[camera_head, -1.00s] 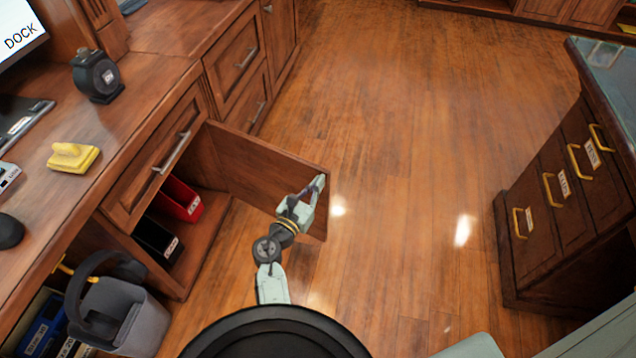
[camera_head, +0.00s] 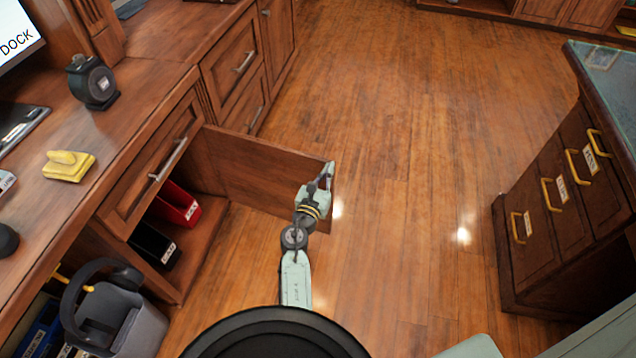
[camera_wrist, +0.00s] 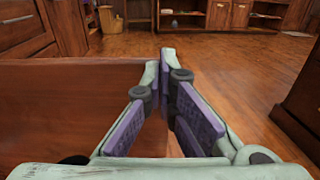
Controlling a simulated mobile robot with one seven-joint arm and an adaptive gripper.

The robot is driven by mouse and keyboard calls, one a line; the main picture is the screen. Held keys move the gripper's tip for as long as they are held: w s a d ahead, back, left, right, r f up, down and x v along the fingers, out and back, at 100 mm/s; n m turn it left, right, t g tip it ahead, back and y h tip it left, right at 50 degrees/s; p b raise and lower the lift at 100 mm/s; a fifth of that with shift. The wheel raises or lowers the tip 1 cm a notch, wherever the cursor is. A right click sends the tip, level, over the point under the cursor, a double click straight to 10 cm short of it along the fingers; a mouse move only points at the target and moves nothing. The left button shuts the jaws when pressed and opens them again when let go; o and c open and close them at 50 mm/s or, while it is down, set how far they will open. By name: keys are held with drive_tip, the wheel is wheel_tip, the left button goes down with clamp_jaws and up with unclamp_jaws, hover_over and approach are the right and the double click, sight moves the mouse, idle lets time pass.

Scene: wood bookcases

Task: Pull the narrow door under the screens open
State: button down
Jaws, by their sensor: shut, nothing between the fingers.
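The narrow door (camera_head: 255,165) under the desk stands swung well out from the cabinet, its inner face towards me. The opening behind it shows a red binder (camera_head: 180,204) and a black binder (camera_head: 153,243). My gripper (camera_head: 327,172) is at the door's free edge, near its top corner. In the wrist view the door (camera_wrist: 65,105) fills the left side, and my gripper (camera_wrist: 167,62) has its fingertips together with nothing between them, beside the door's edge. Whether a finger touches the door I cannot tell. The door's handle is hidden.
A drawer with a metal handle (camera_head: 168,160) is above the opening. A grey bucket (camera_head: 130,318) stands at the lower left. A dark cabinet with brass handles (camera_head: 560,190) stands at the right. The wooden floor (camera_head: 410,150) between is clear.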

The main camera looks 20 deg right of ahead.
drive_tip(key=w+d+n+t+y, duration=0.1)
drive_tip(key=w+d, duration=0.5)
drive_tip(key=w, duration=0.1)
drive_tip(key=shift+d+b, duration=0.2)
drive_tip(key=shift+b, duration=0.15)
